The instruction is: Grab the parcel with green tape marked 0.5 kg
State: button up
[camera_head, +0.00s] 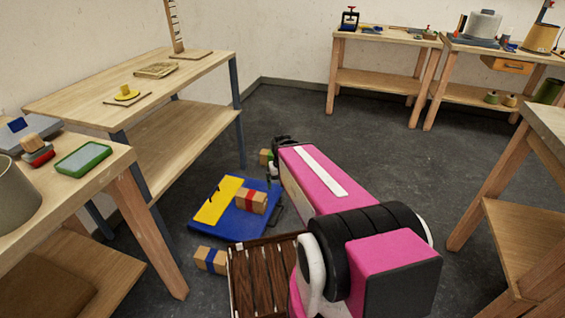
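A small brown parcel (264,157) with a bit of green on its right side sits on the floor beyond the blue platform. Its right part is hidden by my arm's end, and no weight mark is readable. My gripper (276,160), dark and small, is at the far end of my pink arm, right beside this parcel. My arm hides most of the gripper, so its fingers and any contact are unclear. A parcel with red tape (251,201) lies on the blue platform. A parcel with blue tape (210,260) lies on the floor nearer to me.
The blue platform (236,222) with a yellow panel (217,200) lies on the floor left of my arm. A dark slatted wooden crate (262,279) is in front. Wooden tables stand left (150,92), at the back (385,37) and right. Grey floor between is clear.

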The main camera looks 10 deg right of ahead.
aim_at(266, 155)
jog(key=l, duration=0.3)
jog(key=l+z, duration=0.1)
jog(key=z, duration=0.65)
jog(key=i+z, duration=0.4)
jog(key=i, duration=2.75)
jog(key=i+u, duration=0.5)
jog(key=l+u, duration=0.1)
jog(key=u, duration=1.45)
